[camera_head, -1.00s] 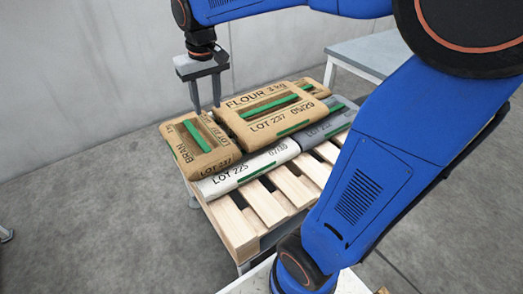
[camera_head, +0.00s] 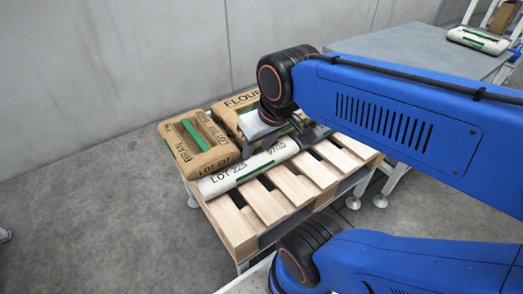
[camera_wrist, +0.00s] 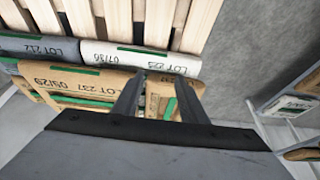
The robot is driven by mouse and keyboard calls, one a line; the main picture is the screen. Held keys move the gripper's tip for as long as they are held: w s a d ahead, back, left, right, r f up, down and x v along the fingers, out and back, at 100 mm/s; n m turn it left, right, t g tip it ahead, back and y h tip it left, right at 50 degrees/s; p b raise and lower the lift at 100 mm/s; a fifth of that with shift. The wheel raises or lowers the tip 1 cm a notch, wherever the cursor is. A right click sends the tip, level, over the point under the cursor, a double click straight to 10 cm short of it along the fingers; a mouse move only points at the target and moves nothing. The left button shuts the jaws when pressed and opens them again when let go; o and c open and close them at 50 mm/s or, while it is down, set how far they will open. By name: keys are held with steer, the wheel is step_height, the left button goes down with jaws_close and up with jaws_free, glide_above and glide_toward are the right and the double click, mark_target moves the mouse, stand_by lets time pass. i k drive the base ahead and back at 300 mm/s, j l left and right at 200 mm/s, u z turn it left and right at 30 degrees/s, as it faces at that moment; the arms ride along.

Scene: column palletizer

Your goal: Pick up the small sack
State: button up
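Several sacks lie on the wooden pallet. The brown BRAN sack (camera_head: 197,145) with a green stripe looks smaller than the brown FLOUR sack (camera_head: 236,101) beside it; I cannot tell for certain which is the small sack. A white sack (camera_head: 250,174) lies along the front of both. My gripper (camera_head: 275,145) hangs over the stack near the FLOUR and white sacks, and the arm hides part of both. In the wrist view its two fingers (camera_wrist: 158,77) are spread with nothing held between them, over brown sacks and the white sack's edge (camera_wrist: 140,58).
The pallet's front slats (camera_head: 262,202) are bare. A grey table (camera_head: 400,45) stands behind, with another white sack (camera_head: 478,40) at its far right. In the wrist view a grey sack (camera_wrist: 40,46) lies beside the white one, and a rack with sacks (camera_wrist: 290,106) stands right.

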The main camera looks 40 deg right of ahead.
mark_target(487, 44)
steer(key=k+z, duration=0.1)
steer(key=z, duration=0.25)
steer(key=k+l+z, duration=0.1)
steer(key=z, duration=0.3)
steer(key=i+j+z, duration=0.15)
steer(key=z, duration=1.55)
steer(key=i+l+z, duration=0.25)
steer(key=i+z, duration=0.15)
steer(key=i, duration=0.25)
steer(key=i+z, duration=0.35)
steer(key=i, duration=0.3)
steer(key=i+l+u, duration=0.1)
steer(key=i, duration=0.7)
steer(key=i+l+u, duration=0.1)
steer(key=i, duration=0.75)
steer(key=i+l+u, duration=0.1)
steer(key=i+u, duration=0.3)
steer(key=i+l+u, duration=0.2)
steer(key=u, duration=0.15)
steer(key=i+l+u, duration=0.55)
steer(key=l+u, duration=0.25)
steer(key=j, duration=0.15)
